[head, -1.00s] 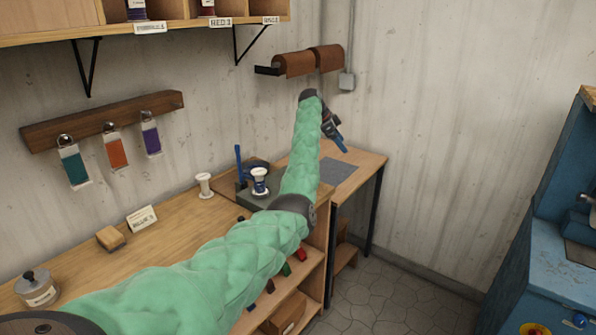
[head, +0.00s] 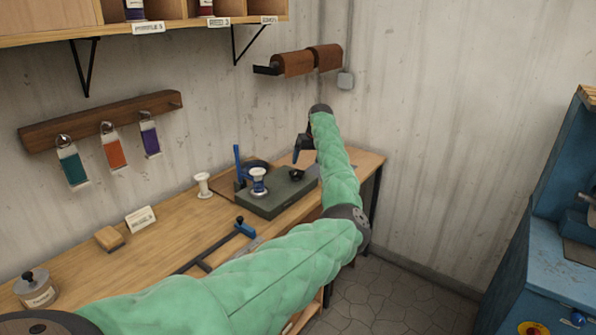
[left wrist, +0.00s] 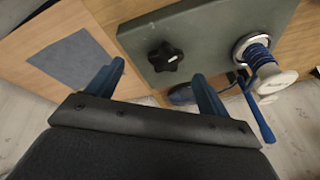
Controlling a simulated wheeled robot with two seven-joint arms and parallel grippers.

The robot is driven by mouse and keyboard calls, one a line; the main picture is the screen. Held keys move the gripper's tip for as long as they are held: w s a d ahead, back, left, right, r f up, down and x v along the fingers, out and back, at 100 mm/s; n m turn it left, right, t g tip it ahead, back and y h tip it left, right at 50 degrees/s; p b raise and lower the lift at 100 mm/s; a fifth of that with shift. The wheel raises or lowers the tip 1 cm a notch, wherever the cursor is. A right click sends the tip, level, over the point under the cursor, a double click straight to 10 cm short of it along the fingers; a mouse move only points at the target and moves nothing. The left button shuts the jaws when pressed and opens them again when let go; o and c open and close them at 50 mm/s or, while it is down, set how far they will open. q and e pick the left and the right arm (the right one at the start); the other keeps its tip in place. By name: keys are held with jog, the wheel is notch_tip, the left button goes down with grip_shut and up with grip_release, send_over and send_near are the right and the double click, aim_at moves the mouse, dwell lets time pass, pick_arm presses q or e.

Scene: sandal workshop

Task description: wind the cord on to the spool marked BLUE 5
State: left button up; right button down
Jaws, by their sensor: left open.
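A white spool with blue cord on it (head: 258,181) stands upright on the grey-green base (head: 262,207) of a winder. The spool also shows in the left wrist view (left wrist: 262,68). A black star-shaped knob (left wrist: 165,57) sits on the same base, and in the head view (head: 296,174) it is right of the spool. My left gripper (left wrist: 158,75) is open and empty. Its two blue fingers point towards the knob, which lies beyond and between the tips, apparently apart from them. My right gripper is out of view. The spool's marking is not readable.
An empty-looking white spool (head: 203,184) stands left of the winder. A blue upright post (head: 238,165) rises behind the base. A dark bar with a blue end (head: 245,228) lies at the bench's front. A card (head: 141,219) and wooden block (head: 109,238) stand further left.

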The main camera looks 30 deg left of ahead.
aim_at(297, 172)
pick_arm(q)
jog(key=a+f+n+p, duration=0.1)
jog(key=n, duration=0.1)
jog(key=a+f+n, duration=0.1)
jog(key=f+n, duration=0.1)
jog(key=a+f+n+p, duration=0.1)
jog(key=f, duration=0.1)
jog(key=shift+a+n+y+p, duration=0.3)
jog(key=shift+a+n+y, duration=0.05)
jog(key=shift+n+y, duration=0.05)
jog(key=shift+x, duration=0.95)
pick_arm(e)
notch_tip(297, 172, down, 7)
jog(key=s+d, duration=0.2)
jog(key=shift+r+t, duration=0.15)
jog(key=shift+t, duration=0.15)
pick_arm(q)
jog(key=shift+d, duration=0.1)
jog(key=c, duration=1)
jog(key=shift+r, duration=0.1)
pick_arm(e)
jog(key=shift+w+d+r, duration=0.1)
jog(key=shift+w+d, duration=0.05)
pick_arm(q)
jog(key=shift+p, duration=0.3)
